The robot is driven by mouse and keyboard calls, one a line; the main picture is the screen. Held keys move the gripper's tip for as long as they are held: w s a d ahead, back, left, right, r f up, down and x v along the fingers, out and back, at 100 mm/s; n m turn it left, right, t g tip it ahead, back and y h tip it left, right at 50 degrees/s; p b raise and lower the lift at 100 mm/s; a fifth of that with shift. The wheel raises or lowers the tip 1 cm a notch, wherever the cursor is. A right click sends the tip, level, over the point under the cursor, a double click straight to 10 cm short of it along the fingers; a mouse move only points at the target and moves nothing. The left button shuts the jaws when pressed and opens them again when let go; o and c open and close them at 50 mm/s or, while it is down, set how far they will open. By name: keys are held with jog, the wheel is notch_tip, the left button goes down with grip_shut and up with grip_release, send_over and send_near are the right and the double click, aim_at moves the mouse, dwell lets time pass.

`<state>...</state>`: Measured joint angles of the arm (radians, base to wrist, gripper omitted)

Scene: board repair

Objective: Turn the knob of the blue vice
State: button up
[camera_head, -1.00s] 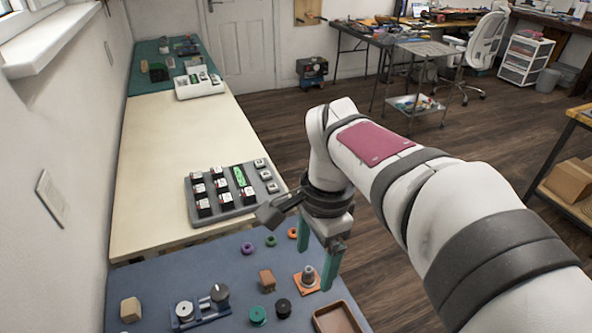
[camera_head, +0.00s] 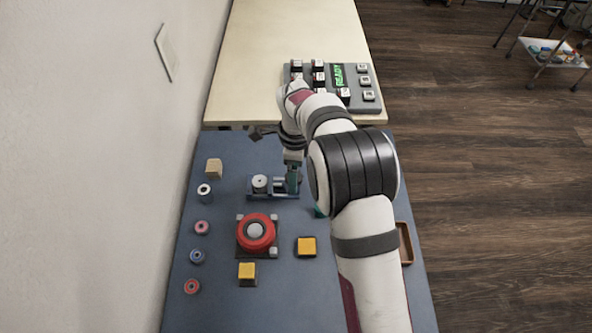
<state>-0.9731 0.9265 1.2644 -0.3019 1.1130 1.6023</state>
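The blue vice (camera_head: 258,194) sits on the blue mat near its middle. A pale, round piece (camera_head: 260,181) stands at its left end. My gripper (camera_head: 293,182) points down at the vice's right end, and its teal fingers reach down to the vice there. The knob at that end is hidden behind my gripper. I cannot tell whether the fingers touch it, or whether they are open or shut.
The blue mat (camera_head: 226,290) also holds a red round part (camera_head: 256,232), yellow blocks (camera_head: 306,246) and (camera_head: 247,271), several small rings at the left, a wooden block (camera_head: 214,168) and a brown tray (camera_head: 405,243). A grey panel reading READY (camera_head: 367,107) sits beyond on the cream table.

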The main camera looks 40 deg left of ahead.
jog(key=shift+f, duration=0.4)
grip_shut()
